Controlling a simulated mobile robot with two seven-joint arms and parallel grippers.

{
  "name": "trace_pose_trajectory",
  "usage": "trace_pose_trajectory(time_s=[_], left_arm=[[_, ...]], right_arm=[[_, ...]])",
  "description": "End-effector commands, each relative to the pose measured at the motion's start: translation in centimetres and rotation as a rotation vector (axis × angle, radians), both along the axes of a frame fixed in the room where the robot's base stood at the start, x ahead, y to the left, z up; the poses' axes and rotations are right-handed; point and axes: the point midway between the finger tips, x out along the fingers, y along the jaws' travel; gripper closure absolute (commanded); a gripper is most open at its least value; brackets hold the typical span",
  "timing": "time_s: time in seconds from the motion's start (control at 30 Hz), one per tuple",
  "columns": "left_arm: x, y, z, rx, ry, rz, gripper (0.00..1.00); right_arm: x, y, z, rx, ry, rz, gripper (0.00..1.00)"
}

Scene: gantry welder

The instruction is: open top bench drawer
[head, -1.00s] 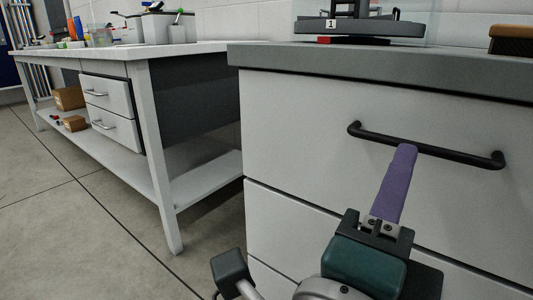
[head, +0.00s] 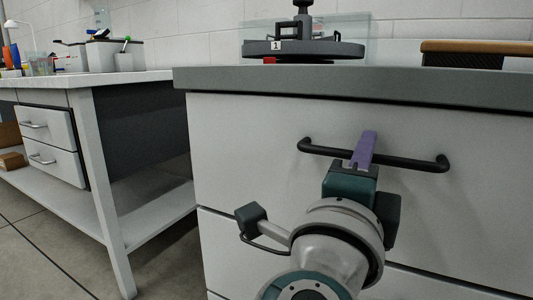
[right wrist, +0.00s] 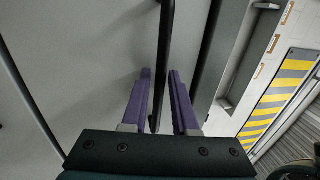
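The top drawer (head: 250,160) of the near grey-topped bench is a pale grey front, closed flush, with a long black bar handle (head: 415,161). My right gripper (head: 366,140) is at the middle of this handle, with purple fingers pointing at the drawer front. In the right wrist view the handle (right wrist: 165,60) runs between the two purple fingers (right wrist: 160,100), one on each side. The fingers stand apart, with narrow gaps beside the bar, so they look open around it. In the head view one finger hides the other. My left gripper is not in view.
The grey bench top (head: 400,87) overhangs the drawer and carries a dark round-based device (head: 305,48) marked 1. A lower drawer front (head: 225,240) lies below. A white workbench (head: 130,78) with two silver-handled drawers (head: 45,130) stands at left. Floor shows at lower left.

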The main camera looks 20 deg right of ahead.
Motion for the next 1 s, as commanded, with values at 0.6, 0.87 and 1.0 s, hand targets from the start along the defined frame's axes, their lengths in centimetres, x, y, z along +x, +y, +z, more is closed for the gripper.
trace_pose_trajectory(time_s=[0.6, 0.87, 1.0], left_arm=[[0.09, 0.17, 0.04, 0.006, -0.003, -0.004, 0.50], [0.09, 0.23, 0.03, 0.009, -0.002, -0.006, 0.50], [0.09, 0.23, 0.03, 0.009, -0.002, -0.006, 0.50]], right_arm=[[-0.04, 0.03, 0.00, -0.001, -0.001, 0.000, 1.00], [-0.05, 0.03, 0.01, -0.001, -0.001, -0.001, 1.00], [-0.05, 0.03, 0.01, -0.001, -0.001, -0.001, 1.00]])
